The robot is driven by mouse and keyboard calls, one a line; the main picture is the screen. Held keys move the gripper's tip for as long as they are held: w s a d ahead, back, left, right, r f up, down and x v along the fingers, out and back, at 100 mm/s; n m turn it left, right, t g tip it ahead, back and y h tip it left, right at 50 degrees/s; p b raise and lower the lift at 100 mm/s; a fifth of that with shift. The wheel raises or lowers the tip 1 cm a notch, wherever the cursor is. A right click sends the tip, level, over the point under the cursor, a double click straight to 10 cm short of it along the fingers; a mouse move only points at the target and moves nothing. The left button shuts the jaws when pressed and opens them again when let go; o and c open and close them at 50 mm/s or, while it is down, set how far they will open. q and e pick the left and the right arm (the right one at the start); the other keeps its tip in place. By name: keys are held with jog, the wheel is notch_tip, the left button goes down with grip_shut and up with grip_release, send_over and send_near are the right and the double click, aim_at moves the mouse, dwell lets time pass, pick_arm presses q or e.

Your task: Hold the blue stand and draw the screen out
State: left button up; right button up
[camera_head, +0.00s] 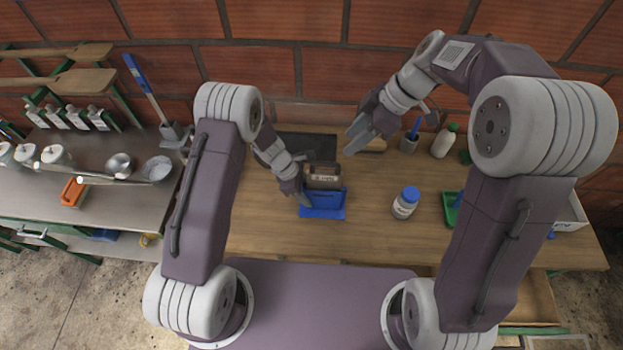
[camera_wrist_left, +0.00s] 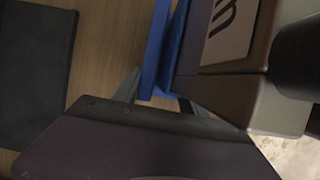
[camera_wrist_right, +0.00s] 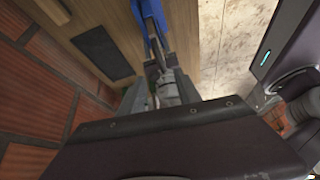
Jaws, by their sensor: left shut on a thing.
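The blue stand (camera_head: 323,212) is on the wooden table, with a grey-brown block with a dark top and a pale label (camera_head: 323,180) upright in it. I cannot tell the screen apart from this block. My left gripper (camera_head: 305,199) is shut on the left side of the blue stand. The left wrist view shows the stand's blue wall (camera_wrist_left: 152,50) between the fingers, beside the labelled block (camera_wrist_left: 229,35). My right gripper (camera_head: 354,140) is raised behind and right of the block, apart from it, with its fingers spread. The stand also shows beyond it in the right wrist view (camera_wrist_right: 149,22).
A dark flat mat (camera_head: 300,142) lies behind the stand. A blue-capped jar (camera_head: 405,203) stands to the right, with a white bottle (camera_head: 444,141) and a grey cup (camera_head: 409,144) farther back. A brick wall rises behind. The table between stand and jar is clear.

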jog(key=w+d+f+m+h, duration=0.1)
jog(key=d+f+m+h, duration=0.1)
jog(key=d+h, duration=0.1)
pick_arm(q)
jog(key=shift+d, duration=0.1)
jog(key=shift+a, duration=0.25)
pick_arm(e)
jog(key=n+h, duration=0.3)
send_near(324, 178)
jog(key=shift+w+d+r, duration=0.25)
jog(key=shift+w, duration=0.4)
jog(key=shift+s+a, duration=0.2)
jog(key=shift+a, duration=0.1)
pick_arm(q)
jog(key=shift+d, duration=0.15)
pick_arm(e)
jog(key=shift+s+d+f, duration=0.1)
jog(key=shift+d+f, duration=0.1)
jog(key=shift+f, duration=0.2)
notch_tip(324, 178, down, 11)
jog(key=shift+f, duration=0.15)
